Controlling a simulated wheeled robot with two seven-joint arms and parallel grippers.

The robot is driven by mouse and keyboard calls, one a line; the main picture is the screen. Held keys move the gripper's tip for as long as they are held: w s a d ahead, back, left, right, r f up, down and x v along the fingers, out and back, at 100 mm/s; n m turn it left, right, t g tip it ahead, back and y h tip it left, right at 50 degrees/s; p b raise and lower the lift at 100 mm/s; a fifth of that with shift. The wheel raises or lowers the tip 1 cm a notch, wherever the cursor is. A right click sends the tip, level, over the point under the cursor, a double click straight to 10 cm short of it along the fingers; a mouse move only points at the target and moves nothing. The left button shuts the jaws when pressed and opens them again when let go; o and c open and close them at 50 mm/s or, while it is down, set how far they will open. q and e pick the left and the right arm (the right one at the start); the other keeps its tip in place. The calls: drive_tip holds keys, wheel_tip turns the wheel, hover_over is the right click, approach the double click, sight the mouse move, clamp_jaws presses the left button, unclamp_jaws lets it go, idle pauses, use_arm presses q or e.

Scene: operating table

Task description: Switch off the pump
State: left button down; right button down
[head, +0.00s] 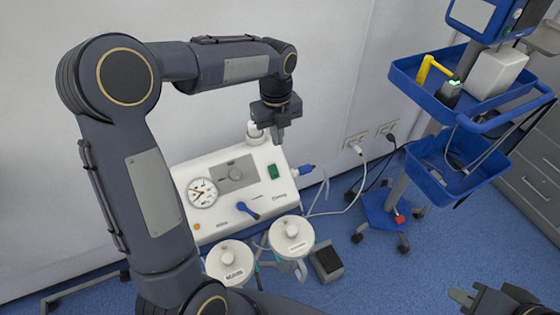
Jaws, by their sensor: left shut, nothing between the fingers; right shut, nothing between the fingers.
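My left gripper (278,136) is shut and empty. It points down over the back right part of the pump, above the green switch in the picture; whether it touches anything there I cannot tell. The switch's on or off position is too small to tell. My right gripper (466,299) is shut and empty at the bottom right, well away from the pump.
Two white-lidded jars (229,262) (291,235) stand in front of the pump. A dark foot pedal (326,262) lies on the blue floor. Cables run to wall sockets (355,142). A blue wheeled cart (407,88) stands right, beside grey drawers (538,165).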

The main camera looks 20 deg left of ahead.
use_arm(q)
hover_over(273, 168)
drive_tip(key=s+d, duration=0.2)
drive_tip(key=d, duration=0.1)
wheel_tip(273, 168, down, 10)
drive_tip(key=shift+w+a+f, duration=0.3)
drive_tip(key=shift+a+f, duration=0.2)
drive_tip(key=shift+f, duration=0.1)
drive_tip(key=shift+w+a+f, duration=0.3)
drive_tip(key=shift+a+f, duration=0.2)
drive_tip(key=shift+f, duration=0.05)
drive_tip(key=shift+w+a+f, duration=0.25)
drive_tip(key=shift+f, duration=0.1)
drive_tip(key=shift+w+a+f, duration=0.2)
drive_tip(key=shift+a+f, duration=0.05)
drive_tip(key=shift+f, duration=0.05)
drive_tip(key=shift+r, duration=0.1)
drive_tip(key=shift+s+d, duration=0.1)
